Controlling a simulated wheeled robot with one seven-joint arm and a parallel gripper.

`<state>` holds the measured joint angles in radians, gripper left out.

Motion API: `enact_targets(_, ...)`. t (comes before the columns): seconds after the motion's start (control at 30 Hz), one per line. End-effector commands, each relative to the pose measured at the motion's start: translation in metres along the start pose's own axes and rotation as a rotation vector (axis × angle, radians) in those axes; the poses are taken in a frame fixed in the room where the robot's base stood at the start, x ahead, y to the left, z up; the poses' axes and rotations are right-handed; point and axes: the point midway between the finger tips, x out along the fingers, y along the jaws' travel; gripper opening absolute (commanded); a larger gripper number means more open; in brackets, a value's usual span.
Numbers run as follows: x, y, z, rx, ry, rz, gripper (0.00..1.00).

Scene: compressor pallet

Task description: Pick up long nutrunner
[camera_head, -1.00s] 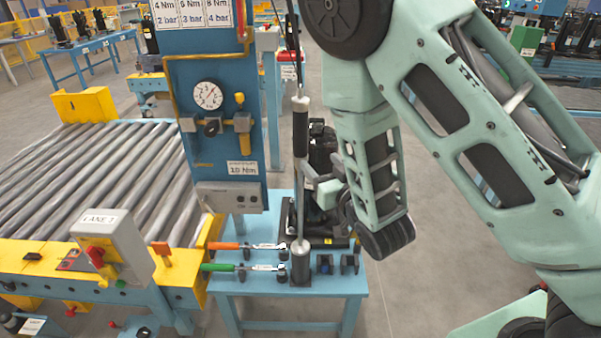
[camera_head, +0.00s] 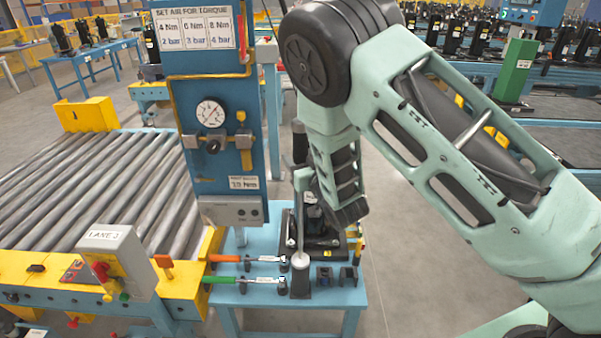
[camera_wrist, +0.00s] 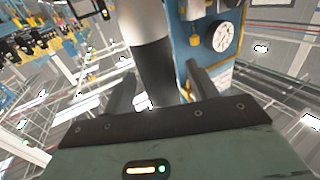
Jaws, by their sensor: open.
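The long nutrunner is upright, with its thin grey shaft (camera_head: 299,232) reaching down to a dark cylindrical socket stand (camera_head: 300,280) on the small blue table. In the head view my arm hides most of its body. In the wrist view its thick body, light grey above and black below (camera_wrist: 152,65), stands close in front of my gripper (camera_wrist: 160,84). My gripper is open, with one finger at each side of the body in that view. I cannot tell whether either finger touches it. The head view does not clearly show my fingertips.
A blue panel with a gauge (camera_head: 210,113) stands just left of the nutrunner. An orange-handled wrench (camera_head: 228,258) and a green-handled wrench (camera_head: 222,280) lie on the blue table (camera_head: 335,300). A roller conveyor (camera_head: 90,190) fills the left. Open floor lies right of the table.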

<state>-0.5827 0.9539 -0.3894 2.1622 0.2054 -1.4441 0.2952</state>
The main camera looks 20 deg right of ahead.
Motion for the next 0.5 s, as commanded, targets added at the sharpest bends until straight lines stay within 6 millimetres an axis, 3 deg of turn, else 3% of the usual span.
enact_targets(0.3, 0.0069, 0.0004, 0.0010, 0.000, -0.001, 0.001, 0.58)
enact_targets(0.37, 0.0068, 0.0004, 0.0009, 0.000, -0.001, 0.001, 0.44)
enact_targets(0.5, 0.0067, 0.0003, 0.0008, 0.000, -0.001, 0.001, 0.05)
